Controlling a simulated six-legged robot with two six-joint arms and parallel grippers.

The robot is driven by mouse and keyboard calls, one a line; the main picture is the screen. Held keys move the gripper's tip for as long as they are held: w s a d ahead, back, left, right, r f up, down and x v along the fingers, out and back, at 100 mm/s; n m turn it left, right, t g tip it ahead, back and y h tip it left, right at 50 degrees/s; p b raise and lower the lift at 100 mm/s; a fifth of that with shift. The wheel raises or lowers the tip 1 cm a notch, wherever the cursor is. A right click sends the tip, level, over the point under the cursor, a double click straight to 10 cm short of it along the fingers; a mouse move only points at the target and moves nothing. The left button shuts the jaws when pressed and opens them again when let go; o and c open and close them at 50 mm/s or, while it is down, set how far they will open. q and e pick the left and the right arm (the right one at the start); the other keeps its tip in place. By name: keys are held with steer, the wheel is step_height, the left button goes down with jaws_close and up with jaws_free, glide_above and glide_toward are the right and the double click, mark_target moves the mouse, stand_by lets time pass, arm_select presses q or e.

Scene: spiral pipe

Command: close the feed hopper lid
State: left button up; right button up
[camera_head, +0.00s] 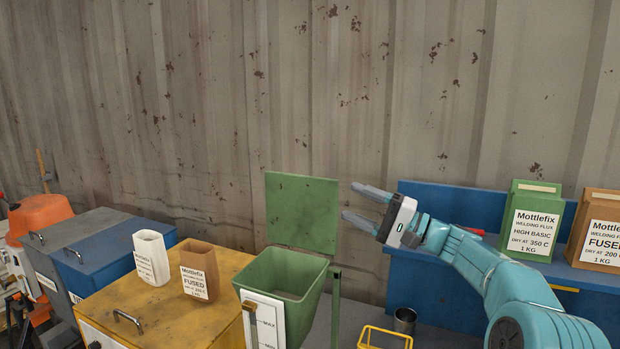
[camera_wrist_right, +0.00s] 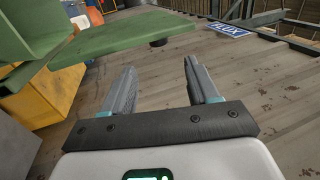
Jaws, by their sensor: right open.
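The green feed hopper (camera_head: 292,288) stands in the middle of the head view, its top open. Its flat green lid (camera_head: 302,212) stands upright at the hopper's back edge, against the corrugated wall. My right gripper (camera_head: 358,204) is open and empty, just right of the lid, with its fingers pointing left toward it. In the right wrist view, the lid (camera_wrist_right: 125,32) lies ahead of the two spread fingers (camera_wrist_right: 160,82), and part of the hopper (camera_wrist_right: 30,28) shows at upper left. I cannot tell whether a finger touches the lid. My left gripper is not in view.
A yellow cabinet (camera_head: 185,320) left of the hopper carries a white bag (camera_head: 151,258) and a brown bag (camera_head: 199,271). Green (camera_head: 530,220) and brown (camera_head: 597,230) flux boxes stand on a blue bench at right. A yellow wire frame (camera_head: 385,338) and a dark cup (camera_head: 404,320) sit below my right arm.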

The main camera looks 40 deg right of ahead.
mark_target(309, 185)
steer(key=p+x, duration=0.4)
steer(key=x, duration=0.6)
steer(key=shift+w+a+r, duration=0.1)
steer(key=shift+w+a, duration=0.1)
steer(key=shift+w, duration=0.05)
steer(key=shift+w+a, duration=0.25)
steer(key=shift+w, duration=0.4)
steer(key=shift+s, duration=0.2)
jaws_close()
